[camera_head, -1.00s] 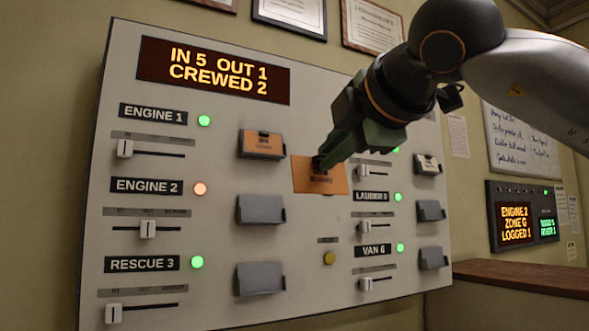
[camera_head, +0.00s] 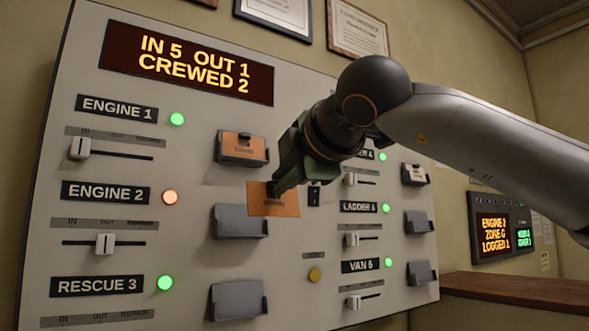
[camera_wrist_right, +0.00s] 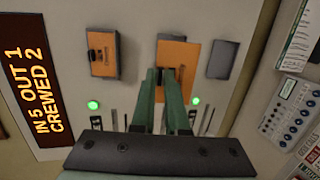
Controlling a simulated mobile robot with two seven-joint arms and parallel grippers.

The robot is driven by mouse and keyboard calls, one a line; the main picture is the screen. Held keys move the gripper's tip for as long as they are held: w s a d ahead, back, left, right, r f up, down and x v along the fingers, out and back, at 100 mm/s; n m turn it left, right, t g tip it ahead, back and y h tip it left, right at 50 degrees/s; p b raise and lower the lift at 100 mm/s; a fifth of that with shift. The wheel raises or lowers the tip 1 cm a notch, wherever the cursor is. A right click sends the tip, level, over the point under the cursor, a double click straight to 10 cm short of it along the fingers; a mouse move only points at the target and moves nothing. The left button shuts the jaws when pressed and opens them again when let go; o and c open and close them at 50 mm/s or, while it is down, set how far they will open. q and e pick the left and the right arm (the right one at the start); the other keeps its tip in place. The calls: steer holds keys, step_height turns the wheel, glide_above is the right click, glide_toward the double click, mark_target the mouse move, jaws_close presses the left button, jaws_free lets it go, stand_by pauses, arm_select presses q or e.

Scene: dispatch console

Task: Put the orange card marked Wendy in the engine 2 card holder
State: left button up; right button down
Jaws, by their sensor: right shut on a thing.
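The orange card (camera_head: 272,201) is in the grip of my right gripper (camera_head: 276,188), in front of the board; its lettering is too small to read. It also shows in the right wrist view (camera_wrist_right: 179,56), between the green fingertips (camera_wrist_right: 170,76). The engine 2 card holder (camera_head: 240,222) is a grey pocket on the board, to the right of the ENGINE 2 label (camera_head: 105,193), and looks empty. The card is above and to the right of that holder, apart from it as far as I can tell. My left gripper is not in view.
The engine 1 holder (camera_head: 242,158) above contains another orange card (camera_head: 243,144). The rescue 3 holder (camera_head: 238,300) below looks empty. Sliders and lamps are on the board (camera_head: 190,270), with a yellow button (camera_head: 314,275). A wooden ledge (camera_head: 520,287) is at right.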

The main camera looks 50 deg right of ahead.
steer(key=p, duration=0.3)
glide_toward(243, 209)
steer(key=shift+w+d, duration=0.65)
steer(key=p+x, duration=0.1)
steer(key=x, duration=0.1)
steer(key=shift+w, duration=0.45)
steer(key=shift+w+d+f+p, duration=0.1)
steer(key=shift+w+f+p, duration=0.05)
steer(key=shift+w+p, duration=0.25)
steer(key=shift+w+d+f+b, duration=0.1)
steer(key=shift+w+f+b, duration=0.05)
steer(key=shift+f+b, duration=0.3)
steer(key=shift+w+r, duration=0.1)
steer(key=shift+w, duration=0.15)
steer(key=shift+r, duration=0.1)
steer(key=c, duration=1.2)
jaws_free()
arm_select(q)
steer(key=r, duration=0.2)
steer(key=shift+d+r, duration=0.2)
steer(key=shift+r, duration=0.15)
arm_select(e)
steer(key=o, duration=0.4)
steer(key=shift+c, duration=0.2)
